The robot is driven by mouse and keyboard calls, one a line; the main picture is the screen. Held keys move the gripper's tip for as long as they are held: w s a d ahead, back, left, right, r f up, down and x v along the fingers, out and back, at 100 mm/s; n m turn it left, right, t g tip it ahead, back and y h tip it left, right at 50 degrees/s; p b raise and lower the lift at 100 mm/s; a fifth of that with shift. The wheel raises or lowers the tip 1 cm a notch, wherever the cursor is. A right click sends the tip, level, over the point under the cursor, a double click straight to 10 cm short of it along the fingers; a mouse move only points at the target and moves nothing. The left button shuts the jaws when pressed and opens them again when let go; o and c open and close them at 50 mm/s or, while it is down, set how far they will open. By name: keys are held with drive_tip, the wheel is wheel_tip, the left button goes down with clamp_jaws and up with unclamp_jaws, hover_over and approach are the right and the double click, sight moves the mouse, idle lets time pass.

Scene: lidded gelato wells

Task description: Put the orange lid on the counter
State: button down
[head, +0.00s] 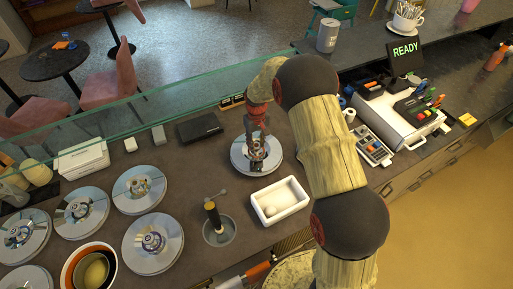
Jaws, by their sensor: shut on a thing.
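My gripper (257,147) points down over the counter (190,182), shut on the middle of a round, steel-looking lid (239,160). The lid is roughly level. I cannot tell whether it touches the counter or hangs just above it. My gripper hides its knob, and no orange shows clearly on it. An open round well (71,270) with an orange inner rim is at the lower left, with a dark bowl and a pale rounded thing inside.
Several lidded wells (172,262) fill the left side. A white tray (292,211) with a pale ball and a grey cup (217,240) with a dark-handled tool stand in front of the lid. A black flat box (200,128) lies behind. A glass screen (150,100) edges the counter.

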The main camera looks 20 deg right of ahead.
sight(257, 145)
drive_tip(key=shift+f, duration=1.5)
drive_tip(key=shift+f, duration=0.1)
drive_tip(key=shift+f, duration=0.15)
drive_tip(key=c, duration=1.4)
unclamp_jaws()
drive_tip(key=shift+r, duration=0.2)
